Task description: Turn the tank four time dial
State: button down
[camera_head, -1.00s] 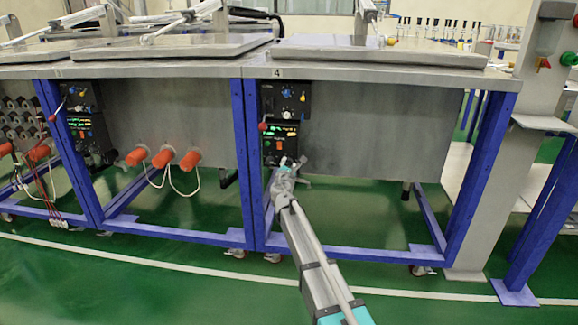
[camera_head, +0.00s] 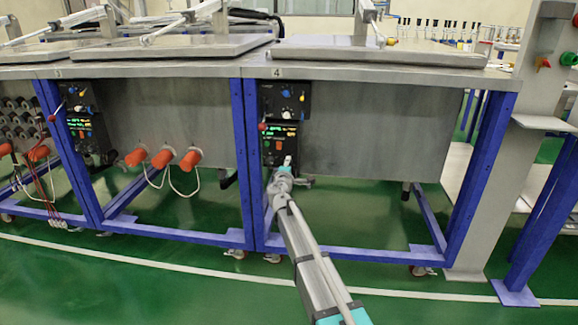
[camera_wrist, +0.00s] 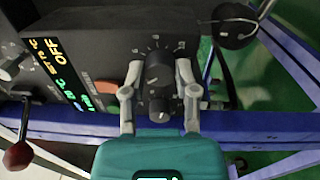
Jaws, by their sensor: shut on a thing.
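Tank four (camera_head: 335,130) carries the number 4 on its top edge, and its black control panel (camera_head: 265,145) is at its left end. My gripper (camera_head: 287,166) is at the lower part of this panel. In the wrist view my gripper (camera_wrist: 158,70) has one finger on each side of a black dial (camera_wrist: 157,74) with a white scale around it. It is shut on this dial, which I take for the time dial. A smaller black knob (camera_wrist: 160,108) sits just beside it, nearer to my palm. The fingertips' contact is partly hidden.
A lit display (camera_wrist: 60,68) reads OFF beside the dial. A red-ball lever (camera_wrist: 18,155) sticks out at lower left in the wrist view. A blue frame leg (camera_head: 241,160) stands left of the panel. Open green floor (camera_head: 150,285) lies in front.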

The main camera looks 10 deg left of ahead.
jog(key=shift+m, duration=0.8)
jog(key=shift+c, duration=1.8)
grip_release()
